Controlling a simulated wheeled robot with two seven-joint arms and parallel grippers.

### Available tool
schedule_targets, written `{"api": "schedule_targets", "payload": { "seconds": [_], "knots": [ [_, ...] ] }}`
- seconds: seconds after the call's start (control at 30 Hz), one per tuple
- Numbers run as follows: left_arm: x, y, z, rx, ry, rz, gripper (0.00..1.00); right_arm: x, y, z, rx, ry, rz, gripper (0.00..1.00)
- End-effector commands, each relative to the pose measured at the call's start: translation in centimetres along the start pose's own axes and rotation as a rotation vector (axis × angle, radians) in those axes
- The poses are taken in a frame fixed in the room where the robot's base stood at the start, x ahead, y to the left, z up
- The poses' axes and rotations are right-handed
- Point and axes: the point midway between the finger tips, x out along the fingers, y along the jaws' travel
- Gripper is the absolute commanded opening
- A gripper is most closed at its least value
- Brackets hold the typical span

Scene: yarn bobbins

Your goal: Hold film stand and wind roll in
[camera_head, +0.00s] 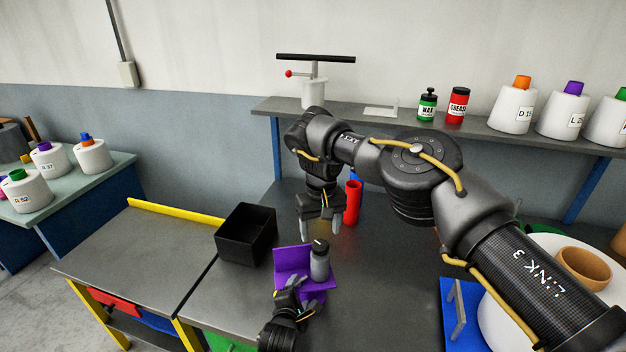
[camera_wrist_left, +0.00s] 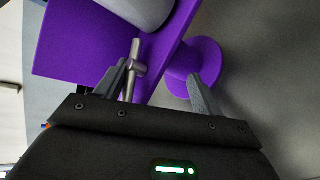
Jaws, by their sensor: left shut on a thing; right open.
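The purple film stand (camera_head: 292,258) is on the dark bench, front centre. A grey roll-like cylinder (camera_head: 319,266) with a dark top is upright at it. The stand fills much of the left wrist view (camera_wrist_left: 85,45), with a metal crank-like rod (camera_wrist_left: 136,65) and a round purple spool-shaped part (camera_wrist_left: 194,68). My left gripper (camera_head: 298,298) is at the stand's near side, its fingers (camera_wrist_left: 162,88) on either side of the rod and purple part; the exact contact is hidden. My right gripper (camera_head: 321,228) is open and empty above the bench, behind the stand.
A red cylinder (camera_head: 352,203) stands close right of my right gripper. A black open box (camera_head: 246,235) is left of the stand. A shelf (camera_head: 400,122) behind holds bottles and cones. A blue tray (camera_head: 458,318) lies right. Bench between stand and tray looks clear.

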Motion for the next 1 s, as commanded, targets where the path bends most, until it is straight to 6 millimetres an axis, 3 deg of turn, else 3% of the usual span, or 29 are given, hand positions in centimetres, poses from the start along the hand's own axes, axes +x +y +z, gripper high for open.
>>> {"api": "schedule_targets", "payload": {
  "seconds": [0.03,0.1,0.77,1.0],
  "knots": [
    [0.0,-0.9,-0.6,0.003,0.012,-0.019,0.63,0.1,0.0,0.0,0.000,0.000,0.000,0.65],
    [0.0,-0.9,-0.7,0.002,0.014,-0.018,0.69,0.1,-0.1,0.0,-0.001,0.000,0.000,0.65],
    [-0.1,-0.3,-0.5,-0.001,0.012,-0.008,0.69,0.0,0.0,0.0,0.000,0.000,0.000,0.65],
    [-3.1,-0.3,-0.4,-0.005,0.009,-0.006,0.69,-0.1,0.0,0.0,0.001,0.000,0.000,0.65]
  ]
}}
